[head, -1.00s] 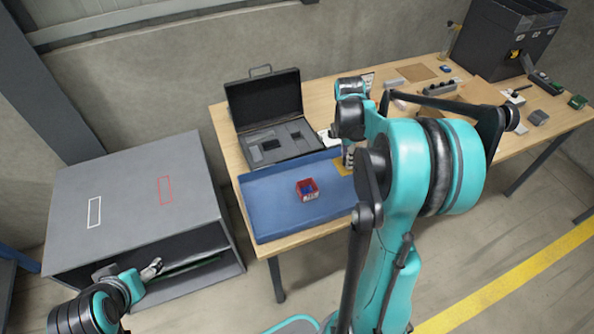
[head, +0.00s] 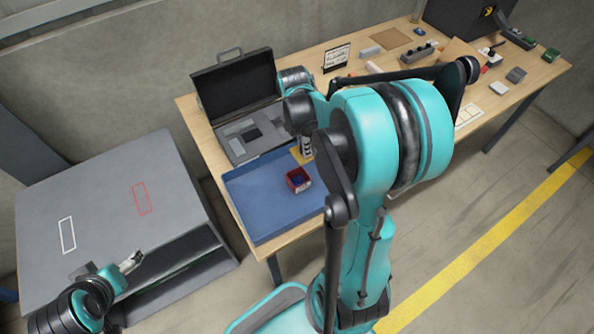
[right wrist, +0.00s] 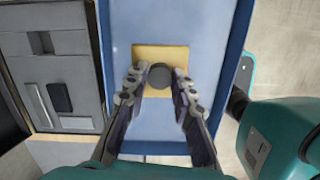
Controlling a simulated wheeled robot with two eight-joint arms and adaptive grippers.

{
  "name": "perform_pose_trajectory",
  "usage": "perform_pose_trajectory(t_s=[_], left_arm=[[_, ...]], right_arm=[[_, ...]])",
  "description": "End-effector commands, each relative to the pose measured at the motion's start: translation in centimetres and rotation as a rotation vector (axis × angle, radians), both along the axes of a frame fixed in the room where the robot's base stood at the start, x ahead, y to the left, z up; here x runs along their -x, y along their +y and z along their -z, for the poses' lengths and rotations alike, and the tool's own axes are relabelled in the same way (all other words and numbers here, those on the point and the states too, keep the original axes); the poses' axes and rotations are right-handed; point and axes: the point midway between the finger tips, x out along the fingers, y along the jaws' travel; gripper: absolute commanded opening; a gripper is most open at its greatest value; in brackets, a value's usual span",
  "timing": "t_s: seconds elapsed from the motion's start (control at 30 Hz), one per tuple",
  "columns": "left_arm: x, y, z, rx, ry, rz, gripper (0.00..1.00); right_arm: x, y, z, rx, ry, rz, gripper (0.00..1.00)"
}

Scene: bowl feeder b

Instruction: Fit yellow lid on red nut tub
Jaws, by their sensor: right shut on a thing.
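The red nut tub (head: 293,186) stands upright and open on the blue tray, with dark blue contents inside. The square yellow lid (head: 296,155) is just behind the tub, apart from it in the picture. My right gripper (head: 307,155) is shut on the lid's dark round knob. In the right wrist view, the lid (right wrist: 145,54) lies flat across the fingertips of this gripper (right wrist: 159,80), over the tray; its height above the tray is unclear. The tub does not show there. My left gripper (head: 132,261) is at the grey cabinet's front, far from both; its jaw opening is unclear.
The blue tray (head: 262,215) has raised edges and is clear left of the tub. An open black case (head: 235,85) stands behind it. The grey cabinet (head: 100,205) is at left. Several small items lie on the table's right part.

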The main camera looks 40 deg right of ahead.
Motion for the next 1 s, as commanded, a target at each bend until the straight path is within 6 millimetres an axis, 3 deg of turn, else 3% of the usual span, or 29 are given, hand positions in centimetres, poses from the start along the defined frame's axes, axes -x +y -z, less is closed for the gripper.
perform_pose_trajectory(t_s=[0.1, 0.3, 0.43, 0.63, 1.0], left_arm=[[0.0, 0.0, 0.8, 0.0, 0.0, 0.0, 0.75], [0.0, 0.0, 1.2, 0.0, 0.0, 0.0, 0.75], [0.0, 0.0, 1.7, 0.0, 0.0, 0.0, 0.75], [0.0, 0.0, 3.0, 0.0, 0.0, 0.0, 0.75], [0.0, 0.0, 3.2, 0.0, 0.0, 0.0, 0.75]], right_arm=[[1.1, 2.3, 1.7, 0.0, -0.001, -0.003, 0.0], [2.0, 4.0, 2.7, 0.0, 0.0, 0.0, 0.0], [2.0, 4.1, 3.7, 0.0, 0.0, 0.001, 0.0], [2.0, 4.0, 6.7, 0.0, 0.0, 0.001, 0.0], [2.0, 4.0, 7.1, 0.0, 0.0, 0.001, 0.0]])
